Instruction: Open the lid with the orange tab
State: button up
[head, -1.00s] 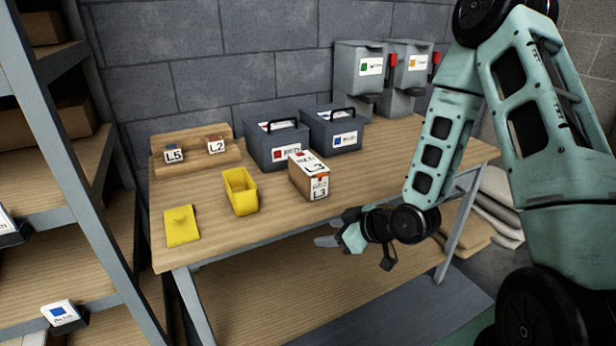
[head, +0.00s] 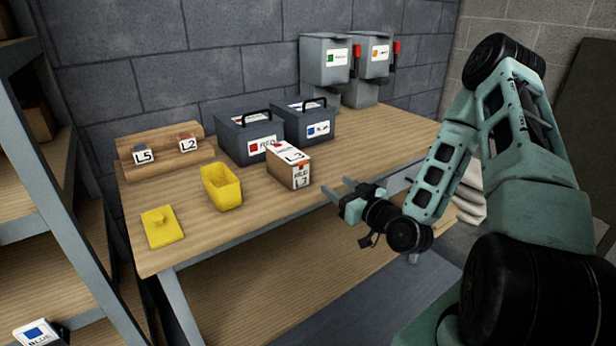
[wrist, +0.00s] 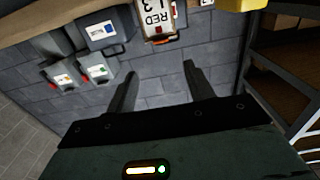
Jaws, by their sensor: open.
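In the wrist view my open fingers (wrist: 160,70) point toward the carton (wrist: 158,14), with a gap between. A small orange patch shows at the carton's edge there; I cannot tell if it is a lid tab. Two dark lidded boxes with black handles stand behind, one with a red label (head: 250,137) and one with a blue label (head: 306,121). A grey wall bin with an orange label mark (head: 365,57) has a red side piece.
A grey bin with a green label (head: 324,62) stands beside the orange-marked one. A wooden stand (head: 180,163) holds L5 and L2 blocks. Shelving is at far left.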

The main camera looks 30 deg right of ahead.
aim_at(305, 164)
jog(key=w, duration=0.4)
jog(key=w+b, duration=0.1)
jog(key=w, duration=0.3)
jog(key=w+b, duration=0.1)
jog(key=w, duration=0.4)
jog(key=shift+w+a, duration=0.1)
jog(key=shift+a, duration=0.25)
grip_shut()
jog(key=shift+r, duration=0.15)
